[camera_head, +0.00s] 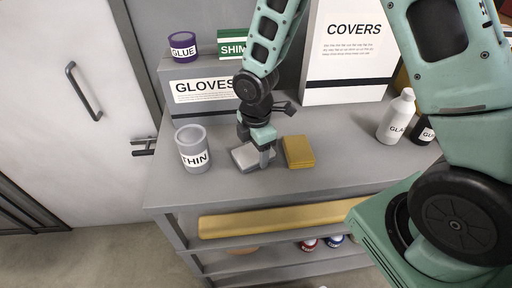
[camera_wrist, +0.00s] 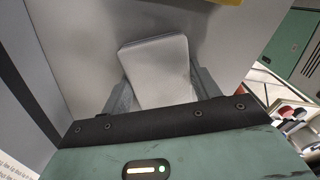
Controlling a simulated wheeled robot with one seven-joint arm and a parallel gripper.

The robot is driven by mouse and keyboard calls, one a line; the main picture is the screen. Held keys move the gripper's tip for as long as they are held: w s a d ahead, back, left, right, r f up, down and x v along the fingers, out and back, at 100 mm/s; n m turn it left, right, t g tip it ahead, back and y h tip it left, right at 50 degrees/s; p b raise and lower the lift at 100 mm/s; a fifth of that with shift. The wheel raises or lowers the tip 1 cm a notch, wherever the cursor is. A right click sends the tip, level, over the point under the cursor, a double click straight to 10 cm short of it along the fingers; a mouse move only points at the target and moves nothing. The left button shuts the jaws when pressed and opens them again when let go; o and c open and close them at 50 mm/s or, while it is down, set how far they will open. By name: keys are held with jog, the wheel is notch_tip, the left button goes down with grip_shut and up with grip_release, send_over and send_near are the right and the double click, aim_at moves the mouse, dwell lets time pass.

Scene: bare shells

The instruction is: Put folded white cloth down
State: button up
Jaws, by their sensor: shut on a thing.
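The folded white cloth (camera_head: 249,157) looks like a pale grey-white flat block in the head view, at the shelf top's middle. My gripper (camera_head: 262,153) is above it with fingers pointing down, shut on it. In the wrist view the folded white cloth (camera_wrist: 157,70) lies between the two fingers of my gripper (camera_wrist: 160,92). The cloth is at or very near the grey top surface (camera_head: 340,155); I cannot tell whether it touches. Part of the cloth is hidden by the fingers.
A yellow folded block (camera_head: 298,151) lies just right of the cloth. A grey THIN can (camera_head: 193,149) stands to the left. The GLOVES box (camera_head: 203,91) and COVERS box (camera_head: 347,55) stand behind. A white bottle (camera_head: 397,117) is at the right. The top's front strip is clear.

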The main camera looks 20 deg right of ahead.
jog(key=shift+f, duration=0.2)
jog(key=o, duration=1)
jog(key=shift+r, duration=0.1)
jog(key=shift+r, duration=0.1)
notch_tip(320, 180, up, 12)
jog(key=b, duration=0.3)
jog(key=s+a+r+m, duration=0.1)
jog(key=s+a+m, duration=0.1)
jog(key=s, duration=0.4)
jog(key=s+a+m, duration=0.2)
jog(key=s+m, duration=0.3)
jog(key=s, duration=0.2)
jog(key=s+a+r+m, duration=0.1)
jog(key=s+a+m, duration=0.2)
jog(key=s, duration=0.4)
jog(key=shift+r+m+y, duration=0.3)
jog(key=shift+r+m, duration=0.05)
jog(key=shift+m, duration=0.35)
